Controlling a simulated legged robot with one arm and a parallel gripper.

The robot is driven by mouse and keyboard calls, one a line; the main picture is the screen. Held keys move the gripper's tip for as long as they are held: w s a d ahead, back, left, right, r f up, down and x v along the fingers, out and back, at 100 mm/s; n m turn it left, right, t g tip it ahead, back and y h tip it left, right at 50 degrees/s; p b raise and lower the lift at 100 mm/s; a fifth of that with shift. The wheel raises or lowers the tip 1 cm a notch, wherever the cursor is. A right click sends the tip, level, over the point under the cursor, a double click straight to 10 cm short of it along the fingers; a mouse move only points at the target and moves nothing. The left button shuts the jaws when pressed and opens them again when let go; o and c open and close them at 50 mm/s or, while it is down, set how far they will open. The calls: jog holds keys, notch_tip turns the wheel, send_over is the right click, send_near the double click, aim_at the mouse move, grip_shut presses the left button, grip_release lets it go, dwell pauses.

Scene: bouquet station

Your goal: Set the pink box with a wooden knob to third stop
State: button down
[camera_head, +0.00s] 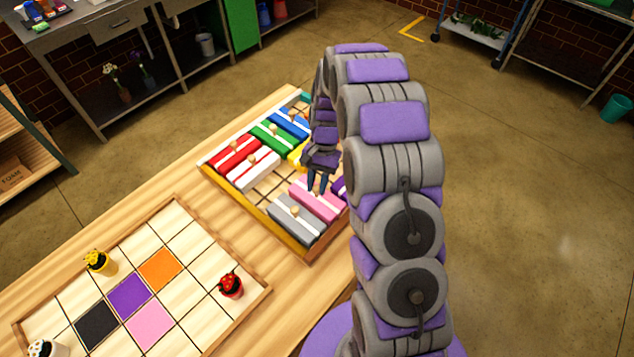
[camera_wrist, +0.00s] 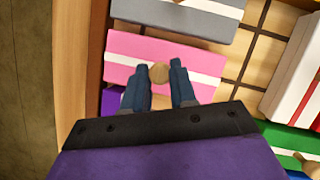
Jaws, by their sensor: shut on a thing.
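The pink box (camera_head: 312,201) with a white stripe lies in the wooden tray, between the grey box and a purple box. My gripper (camera_head: 318,186) reaches down to it from above. In the wrist view the pink box (camera_wrist: 165,65) runs across the upper middle. Its round wooden knob (camera_wrist: 159,73) sits between the fingertips of my gripper (camera_wrist: 161,72), which is shut on it. The knob is hidden behind the fingers in the head view.
The tray (camera_head: 262,217) also holds a grey box (camera_head: 291,222), a white box (camera_head: 250,172), red, green and blue boxes, and partly hidden yellow and purple ones. Bare grid shows between the rows. A tiled board (camera_head: 178,245) with small potted plants lies at the left.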

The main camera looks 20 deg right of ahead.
jog(key=w+a+p, duration=0.1)
jog(key=w, duration=0.1)
jog(key=w+a+p, duration=0.1)
jog(key=w+a, duration=0.1)
jog(key=w, duration=0.1)
jog(key=w+a+p, duration=0.1)
jog(key=w+a, duration=0.1)
jog(key=shift+w, duration=0.15)
jog(key=shift+d, duration=0.1)
dwell(0.3)
jog(key=c, duration=0.9)
grip_release()
jog(key=shift+r, duration=0.1)
jog(key=p+v, duration=0.2)
jog(key=v, duration=1.5)
jog(key=shift+w+r, duration=0.1)
jog(key=shift+w, duration=0.05)
